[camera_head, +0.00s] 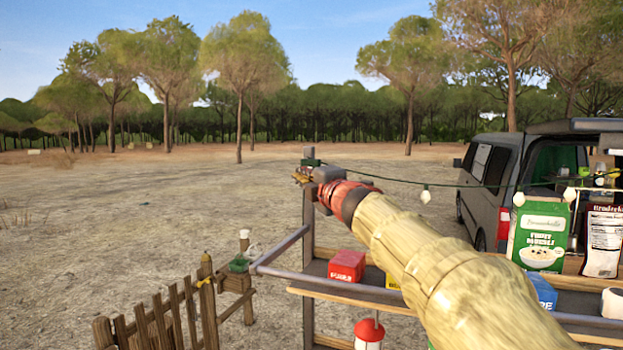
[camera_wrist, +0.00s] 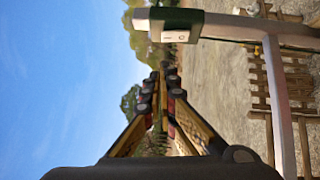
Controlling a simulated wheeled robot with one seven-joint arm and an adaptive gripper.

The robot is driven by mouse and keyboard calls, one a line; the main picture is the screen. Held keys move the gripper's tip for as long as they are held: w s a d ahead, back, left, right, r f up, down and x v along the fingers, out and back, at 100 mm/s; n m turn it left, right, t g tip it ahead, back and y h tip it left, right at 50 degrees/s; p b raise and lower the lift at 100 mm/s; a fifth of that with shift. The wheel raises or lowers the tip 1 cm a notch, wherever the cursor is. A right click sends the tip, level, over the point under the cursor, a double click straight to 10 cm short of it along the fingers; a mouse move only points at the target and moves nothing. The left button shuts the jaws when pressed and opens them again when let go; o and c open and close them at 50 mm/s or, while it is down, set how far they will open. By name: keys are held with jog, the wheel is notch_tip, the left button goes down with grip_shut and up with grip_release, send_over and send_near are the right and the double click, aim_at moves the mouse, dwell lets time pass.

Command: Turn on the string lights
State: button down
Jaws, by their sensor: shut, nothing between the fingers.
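A green switch box (camera_head: 310,161) sits at the top of a wooden post (camera_head: 308,260). In the wrist view, which is turned on its side, the green box (camera_wrist: 183,19) carries a white rocker switch (camera_wrist: 176,37) with dark marks. I cannot tell which side of the rocker is pressed. A string-light wire runs from the post to the van, with pale bulbs (camera_head: 426,196); whether they are lit is unclear. My gripper (camera_head: 300,176) is near the post top, beside the switch box. In the wrist view my gripper (camera_wrist: 161,82) is shut and empty, its tips apart from the rocker.
A grey rail (camera_head: 281,248) joins the post. A green cereal bag (camera_head: 540,232) stands at right before the van (camera_head: 487,185). A wooden fence (camera_head: 160,318) is at lower left. Open ground lies beyond.

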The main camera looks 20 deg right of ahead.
jog(key=shift+w+d+r+p, duration=0.2)
jog(key=shift+w+d+p, duration=0.1)
jog(key=shift+w+d, duration=0.5)
jog(key=shift+w+d+r+p, duration=0.2)
jog(key=shift+w+d, duration=0.35)
jog(key=shift+w, duration=0.45)
jog(key=shift+d+r+p, duration=0.1)
jog(key=shift+p, duration=0.5)
